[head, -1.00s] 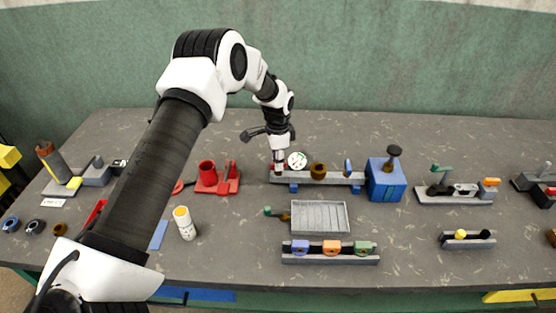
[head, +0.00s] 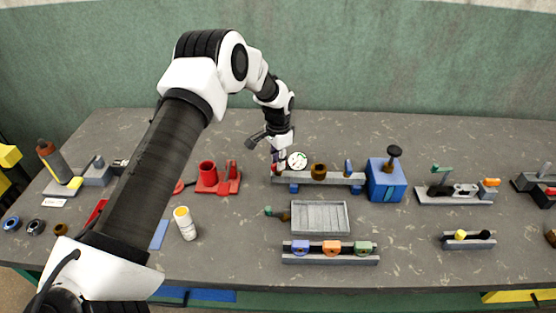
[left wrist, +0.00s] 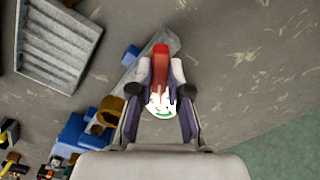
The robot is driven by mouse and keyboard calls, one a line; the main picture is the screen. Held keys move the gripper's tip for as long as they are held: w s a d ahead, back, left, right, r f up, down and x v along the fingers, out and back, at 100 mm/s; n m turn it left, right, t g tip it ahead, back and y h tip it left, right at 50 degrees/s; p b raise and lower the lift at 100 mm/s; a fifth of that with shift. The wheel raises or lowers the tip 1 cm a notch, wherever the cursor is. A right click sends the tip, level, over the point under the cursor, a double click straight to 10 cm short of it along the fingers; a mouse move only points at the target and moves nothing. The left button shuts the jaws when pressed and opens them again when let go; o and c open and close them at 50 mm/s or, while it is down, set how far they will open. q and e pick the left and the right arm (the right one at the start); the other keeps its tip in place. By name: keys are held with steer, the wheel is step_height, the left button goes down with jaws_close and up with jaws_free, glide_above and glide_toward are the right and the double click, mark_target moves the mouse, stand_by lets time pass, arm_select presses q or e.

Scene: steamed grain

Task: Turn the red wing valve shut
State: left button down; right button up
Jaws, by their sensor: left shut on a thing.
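The red wing valve (left wrist: 160,58) is at the end of a grey pipe rig, between the fingers of my left gripper (left wrist: 160,72) in the left wrist view. The fingers are shut on its wing. In the head view my left gripper (head: 279,165) points down at the left end of the rig and hides most of the valve. A white round gauge (head: 297,160) with a green mark sits just right of the gripper; it also shows between the finger bases in the left wrist view (left wrist: 160,107). My right gripper is not in view.
The grey pipe rig (head: 335,179) carries a brass part (head: 319,171) and joins a blue box (head: 386,181) at right. A red stand (head: 218,182) is to the left. A grey ribbed tray (head: 320,217) lies in front. Table behind the rig is clear.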

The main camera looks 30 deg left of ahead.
arm_select(q)
steer(key=n, duration=0.5)
steer(key=shift+n+p, duration=0.3)
steer(key=shift+p, duration=0.05)
steer(key=n, duration=0.5)
steer(key=shift+f+p, duration=0.1)
steer(key=shift+p, duration=0.2)
steer(key=c, duration=1.1)
jaws_free()
steer(key=shift+w, duration=0.1)
step_height(320, 180, up, 12)
steer(key=shift+f, duration=0.1)
